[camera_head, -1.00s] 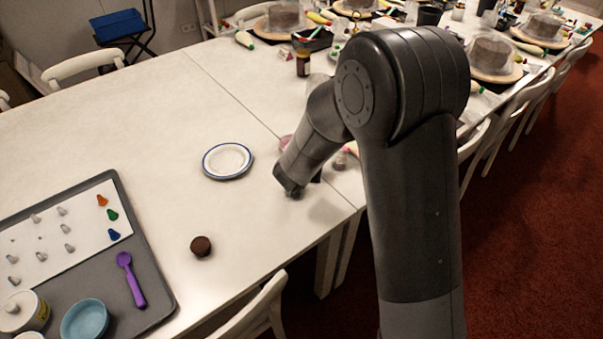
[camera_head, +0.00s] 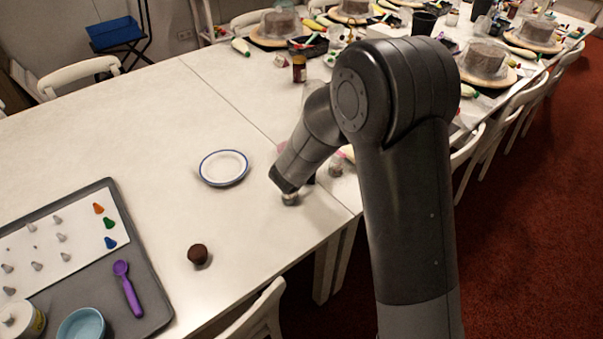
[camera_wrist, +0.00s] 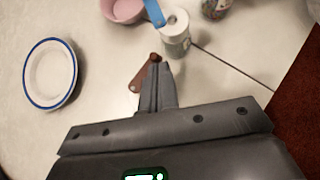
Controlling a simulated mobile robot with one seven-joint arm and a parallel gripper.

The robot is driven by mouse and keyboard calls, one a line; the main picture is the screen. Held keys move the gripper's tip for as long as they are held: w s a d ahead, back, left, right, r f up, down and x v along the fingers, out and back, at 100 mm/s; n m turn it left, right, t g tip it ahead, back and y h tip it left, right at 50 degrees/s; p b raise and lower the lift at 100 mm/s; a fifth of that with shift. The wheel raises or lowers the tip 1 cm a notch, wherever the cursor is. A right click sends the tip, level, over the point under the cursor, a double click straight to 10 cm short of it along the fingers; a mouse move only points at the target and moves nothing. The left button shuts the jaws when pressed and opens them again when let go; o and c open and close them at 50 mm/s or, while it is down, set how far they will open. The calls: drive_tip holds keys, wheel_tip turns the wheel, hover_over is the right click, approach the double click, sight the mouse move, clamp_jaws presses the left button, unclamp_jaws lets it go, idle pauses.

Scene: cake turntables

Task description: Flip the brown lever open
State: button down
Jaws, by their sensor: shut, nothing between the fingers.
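A small brown lever (camera_wrist: 136,82) shows in the wrist view at the left side of my fingertips, and a brown rounded end shows just beyond them. My gripper (camera_wrist: 155,70) is shut, with its fingers together and nothing held between them. The fingers overlap part of the brown piece, so I cannot tell whether they touch it or what it is fixed to. In the head view my gripper (camera_head: 289,196) is low over the white table, right of the plate. The lever cannot be made out there.
A blue-rimmed plate (camera_head: 223,168) lies left of my gripper. A white cylinder (camera_wrist: 175,35) with a blue strip and a pink bowl (camera_wrist: 122,10) stand beyond my fingertips. A brown cupcake-like item (camera_head: 198,254) and a grey tray (camera_head: 150,300) are nearer. The table's right edge is close.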

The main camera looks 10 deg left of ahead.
idle(0.3)
drive_tip(key=s+d+r, duration=0.5)
drive_tip(key=s+r, duration=0.2)
drive_tip(key=s, duration=0.2)
drive_tip(key=shift+s+d, duration=0.25)
drive_tip(key=shift+r, duration=0.1)
idle(0.5)
